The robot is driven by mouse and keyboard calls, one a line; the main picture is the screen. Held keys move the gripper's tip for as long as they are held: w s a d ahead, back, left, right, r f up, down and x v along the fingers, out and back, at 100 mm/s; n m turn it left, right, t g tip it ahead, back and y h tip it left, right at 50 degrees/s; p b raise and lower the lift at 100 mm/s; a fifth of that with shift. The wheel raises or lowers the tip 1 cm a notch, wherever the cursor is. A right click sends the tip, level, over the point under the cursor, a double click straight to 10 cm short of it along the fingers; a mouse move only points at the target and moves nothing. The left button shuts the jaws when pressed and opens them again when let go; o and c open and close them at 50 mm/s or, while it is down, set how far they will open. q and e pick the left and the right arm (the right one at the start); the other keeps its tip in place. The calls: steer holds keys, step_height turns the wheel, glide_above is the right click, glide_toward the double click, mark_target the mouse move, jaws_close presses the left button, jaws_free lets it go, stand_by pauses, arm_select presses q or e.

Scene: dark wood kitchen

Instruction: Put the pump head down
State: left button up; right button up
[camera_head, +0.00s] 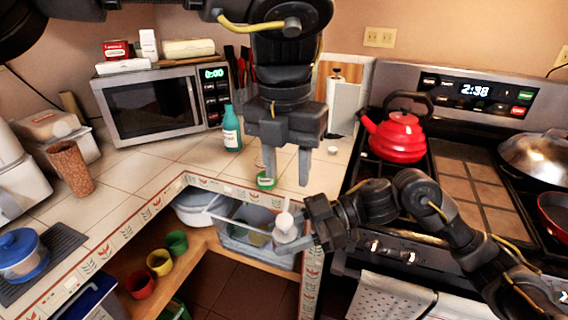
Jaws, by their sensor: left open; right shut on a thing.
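My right gripper (300,241) is shut on a small whitish thing (284,222) with a rounded top, held in front of the counter edge. I cannot tell whether this is the pump head or a bottle. My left gripper (287,176) is open above the counter, fingers pointing down, with nothing visible between them. A small green thing (266,182) shows just below its left fingertip; whether they touch is unclear. A small white piece (332,150) lies on the counter right of the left gripper. A teal bottle (231,131) stands upright in front of the microwave.
The microwave (150,110) stands at the back left. The red kettle (398,136) sits on the stove at right. A clear bin (236,240) is on the shelf below the counter. A brown cup (72,167) stands at left. Counter tiles between cup and teal bottle are clear.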

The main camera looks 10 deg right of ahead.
mark_target(285, 217)
arm_select(q)
steer(key=f, duration=1.2)
steer(key=shift+s+a, duration=0.1)
steer(key=shift+a, duration=0.1)
steer(key=shift+r, duration=0.1)
steer(key=c, duration=0.7)
steer(key=shift+c, duration=0.2)
arm_select(e)
steer(key=o, duration=1.1)
steer(key=shift+o, duration=0.2)
steer(key=shift+d, duration=0.1)
